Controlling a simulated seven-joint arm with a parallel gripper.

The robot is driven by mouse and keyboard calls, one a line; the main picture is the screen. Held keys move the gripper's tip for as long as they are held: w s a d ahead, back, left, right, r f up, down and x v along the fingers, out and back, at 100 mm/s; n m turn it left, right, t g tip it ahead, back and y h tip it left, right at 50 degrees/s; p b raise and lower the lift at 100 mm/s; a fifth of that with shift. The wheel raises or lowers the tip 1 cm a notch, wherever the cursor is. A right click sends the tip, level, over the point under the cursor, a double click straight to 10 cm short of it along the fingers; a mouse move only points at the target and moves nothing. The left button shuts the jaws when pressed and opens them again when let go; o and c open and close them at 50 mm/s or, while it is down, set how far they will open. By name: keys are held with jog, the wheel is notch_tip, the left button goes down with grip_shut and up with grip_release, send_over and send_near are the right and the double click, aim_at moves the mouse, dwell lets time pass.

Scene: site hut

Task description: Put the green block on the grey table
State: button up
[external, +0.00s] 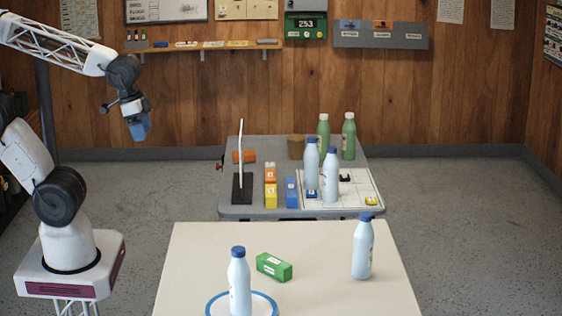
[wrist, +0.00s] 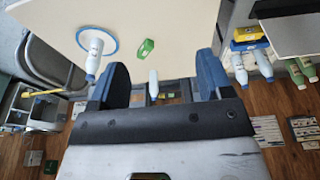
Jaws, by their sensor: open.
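The green block (external: 273,266) lies on its side on the cream table in the foreground, between two white bottles. It also shows in the wrist view (wrist: 145,48), beyond the fingers. The grey table (external: 228,190) stands behind the cream one and carries several objects. My gripper (external: 139,130) is at the upper left in the external view, high above the floor and well apart from the block. In the wrist view my gripper (wrist: 160,82) has its two blue fingers wide apart, with nothing held between them.
The cream table (external: 200,260) holds a blue-capped bottle (external: 239,285) at a blue ring (external: 266,297) and another bottle (external: 362,248). The grey table has a stand (external: 242,185), orange, yellow and blue blocks, and several bottles; bare surface shows at its left and back.

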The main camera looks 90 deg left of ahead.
jog(key=shift+w, duration=0.15)
jog(key=m+g+h, duration=0.1)
jog(key=m+g, duration=0.1)
jog(key=m, duration=0.7)
send_over(274, 261)
jog(key=f, duration=1.9)
jog(key=s+a+f, duration=0.1)
jog(key=f, duration=0.8)
jog(key=shift+f, duration=0.4)
jog(key=shift+w+d+f, duration=0.15)
jog(key=shift+w+f, duration=0.05)
jog(key=shift+f, duration=0.1)
jog(key=shift+w+d+f, duration=0.1)
jog(key=shift+f, duration=1.2)
